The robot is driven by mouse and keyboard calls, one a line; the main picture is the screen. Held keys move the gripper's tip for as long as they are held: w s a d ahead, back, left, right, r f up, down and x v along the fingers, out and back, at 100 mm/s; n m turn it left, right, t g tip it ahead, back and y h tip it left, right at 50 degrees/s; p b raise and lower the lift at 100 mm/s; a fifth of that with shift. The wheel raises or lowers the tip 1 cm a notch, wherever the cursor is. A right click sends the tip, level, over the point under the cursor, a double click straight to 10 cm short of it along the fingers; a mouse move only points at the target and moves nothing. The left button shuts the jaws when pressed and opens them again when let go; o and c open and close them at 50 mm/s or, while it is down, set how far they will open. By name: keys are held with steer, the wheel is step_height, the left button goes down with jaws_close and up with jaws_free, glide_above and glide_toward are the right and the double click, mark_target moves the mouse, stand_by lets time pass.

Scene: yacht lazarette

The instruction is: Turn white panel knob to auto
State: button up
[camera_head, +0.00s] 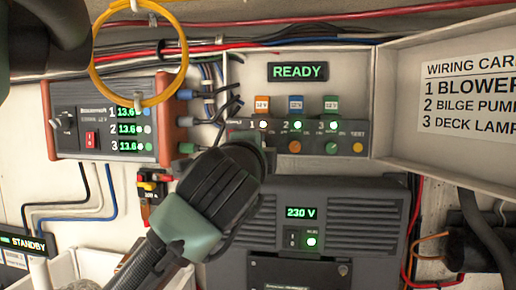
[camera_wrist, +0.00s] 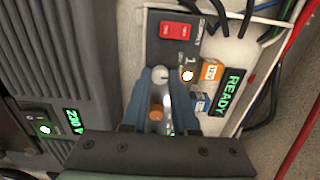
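The white panel knob (camera_wrist: 160,75) shows in the wrist view as a round cap with a dark pointer line, beside the numeral 1. My gripper (camera_wrist: 160,70) has its two blue-grey fingers one on each side of the knob, their tips apart. The knob about fills the gap, but I cannot tell whether the fingers touch it. An orange knob (camera_wrist: 155,113) shows farther down between the fingers. In the head view my wrist covers the white knob and the fingertips. I cannot read any auto mark by the knob.
A red rocker switch (camera_wrist: 175,31) is close to the knob. The panel has lit lamps, coloured tags and a READY display (camera_head: 298,72). A 230 V unit (camera_head: 376,215) juts out below. A wiring card (camera_head: 466,90) is at right, a battery charger (camera_head: 107,118) at left, and a yellow cable loop (camera_head: 97,82) hangs upper left.

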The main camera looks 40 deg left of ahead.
steer(key=o, duration=0.4)
steer(key=shift+o, duration=0.2)
steer(key=b+v, duration=0.3)
steer(key=v, duration=1)
steer(key=w+d+r+n+t+h, duration=0.1)
steer(key=d+r+n+t+h, duration=0.3)
steer(key=d, duration=0.7)
steer(key=d+r+n+t+h, duration=0.25)
steer(key=d+t+h, duration=0.3)
steer(key=d, duration=0.55)
steer(key=s+d+f+n+t, duration=0.1)
steer(key=s+d+n+t, duration=0.1)
steer(key=s+d+n, duration=0.2)
steer(key=shift+d+n+t, duration=0.35)
steer(key=shift+d+n, duration=0.4)
steer(key=shift+d, duration=0.35)
